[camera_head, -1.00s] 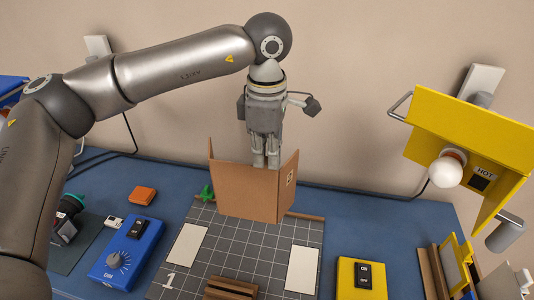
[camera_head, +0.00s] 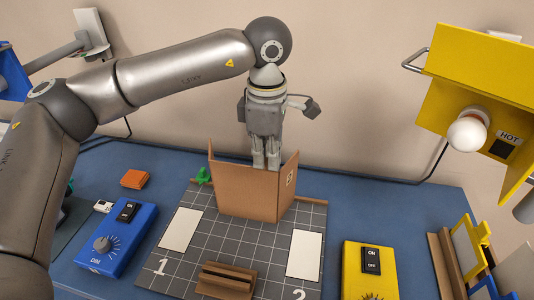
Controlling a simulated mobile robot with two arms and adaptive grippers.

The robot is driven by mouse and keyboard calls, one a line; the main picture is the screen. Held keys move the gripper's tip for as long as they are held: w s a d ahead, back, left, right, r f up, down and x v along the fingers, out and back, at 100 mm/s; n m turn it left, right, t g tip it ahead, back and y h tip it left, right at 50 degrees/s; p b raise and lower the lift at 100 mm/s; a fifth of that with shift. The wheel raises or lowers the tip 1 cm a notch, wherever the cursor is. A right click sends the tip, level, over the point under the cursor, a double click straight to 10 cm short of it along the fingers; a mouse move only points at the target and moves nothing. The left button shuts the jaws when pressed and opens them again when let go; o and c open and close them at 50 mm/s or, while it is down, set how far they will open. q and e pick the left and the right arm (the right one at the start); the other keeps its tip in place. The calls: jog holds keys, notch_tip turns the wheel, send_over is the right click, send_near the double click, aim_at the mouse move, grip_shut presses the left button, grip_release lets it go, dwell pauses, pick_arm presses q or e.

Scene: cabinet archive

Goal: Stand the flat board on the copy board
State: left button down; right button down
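My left gripper (camera_head: 266,160) points down at the back of the table. Its fingers are closed at the top edge of a brown board (camera_head: 240,186), which hangs upright as two panels meeting at an upright corner. A small mark shows on its right panel. The fingertips are partly hidden behind the board. The copy board (camera_head: 245,238) is a dark grid sheet with numbers 1 and 2 and two white rectangles. The brown board is over its back part; I cannot tell whether its lower edge touches. My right gripper is not in view.
A slotted wooden block (camera_head: 226,281) is at the copy board's front. A blue control box (camera_head: 118,238) stands left, a yellow box (camera_head: 370,272) right. A yellow lamp (camera_head: 480,95) marked HOT overhangs the right. A green piece (camera_head: 203,176) and orange block (camera_head: 135,179) lie at back left.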

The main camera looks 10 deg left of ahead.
pick_arm(q)
jog(key=c, duration=1.6)
grip_release()
jog(key=shift+o, duration=0.2)
jog(key=shift+r, duration=0.2)
jog(key=shift+r+p, duration=1.95)
jog(key=shift+r, duration=1.4)
jog(key=shift+s, duration=0.1)
notch_tip(320, 180, up, 12)
